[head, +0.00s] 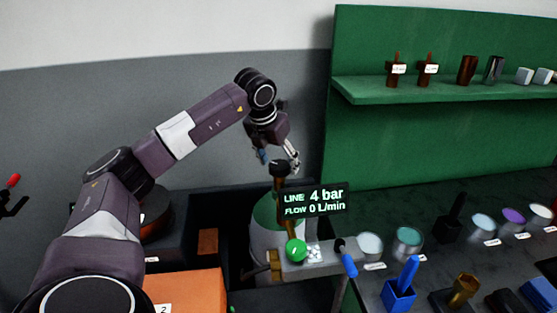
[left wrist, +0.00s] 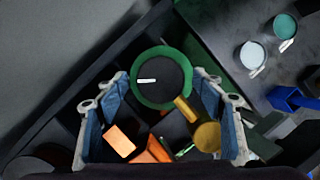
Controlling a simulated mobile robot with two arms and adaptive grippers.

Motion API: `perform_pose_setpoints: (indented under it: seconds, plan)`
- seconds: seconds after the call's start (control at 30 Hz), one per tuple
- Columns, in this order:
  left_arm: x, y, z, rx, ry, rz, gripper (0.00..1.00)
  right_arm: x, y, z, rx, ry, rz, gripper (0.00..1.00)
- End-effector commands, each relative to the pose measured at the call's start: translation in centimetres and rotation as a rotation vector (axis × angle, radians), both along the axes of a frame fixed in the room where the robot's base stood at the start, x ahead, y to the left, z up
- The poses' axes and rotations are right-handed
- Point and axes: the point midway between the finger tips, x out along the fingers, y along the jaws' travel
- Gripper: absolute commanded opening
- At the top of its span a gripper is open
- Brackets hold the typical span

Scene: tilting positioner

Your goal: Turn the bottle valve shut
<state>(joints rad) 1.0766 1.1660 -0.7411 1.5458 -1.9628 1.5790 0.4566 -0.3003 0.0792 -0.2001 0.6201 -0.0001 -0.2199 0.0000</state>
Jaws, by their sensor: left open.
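The bottle (head: 262,240), pale with a green shoulder, stands in a dark bay in the head view. Its valve has a dark round handwheel (head: 279,168) on top. In the left wrist view the handwheel (left wrist: 160,80) shows from above as a dark disc with a white mark, ringed by the green shoulder. My left gripper (head: 278,155) is open, pointing down just above the handwheel. In the left wrist view its blue-padded fingers (left wrist: 163,95) are on either side of the handwheel, with gaps; whether they reach its height is unclear. My right gripper is out of view.
A display (head: 315,200) beside the valve reads line 4 bar, flow 0 L/min. An orange box (head: 185,293) is near left. The right bench holds several cups and blocks.

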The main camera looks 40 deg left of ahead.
Motion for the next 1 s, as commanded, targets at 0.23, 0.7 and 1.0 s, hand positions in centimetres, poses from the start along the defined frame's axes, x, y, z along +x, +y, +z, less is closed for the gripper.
perform_pose_setpoints:
  seconds: [0.23, 0.7, 1.0]
  plan:
    - [0.10, -0.01, -0.21, -0.001, -0.001, 0.000, 0.63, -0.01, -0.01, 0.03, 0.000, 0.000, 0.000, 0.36]
    - [0.08, 0.00, -0.17, -0.001, -0.001, 0.000, 0.21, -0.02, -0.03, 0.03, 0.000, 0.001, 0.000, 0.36]
    - [0.06, 0.10, -0.17, 0.000, -0.001, -0.058, 0.21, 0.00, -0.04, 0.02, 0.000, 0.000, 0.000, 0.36]
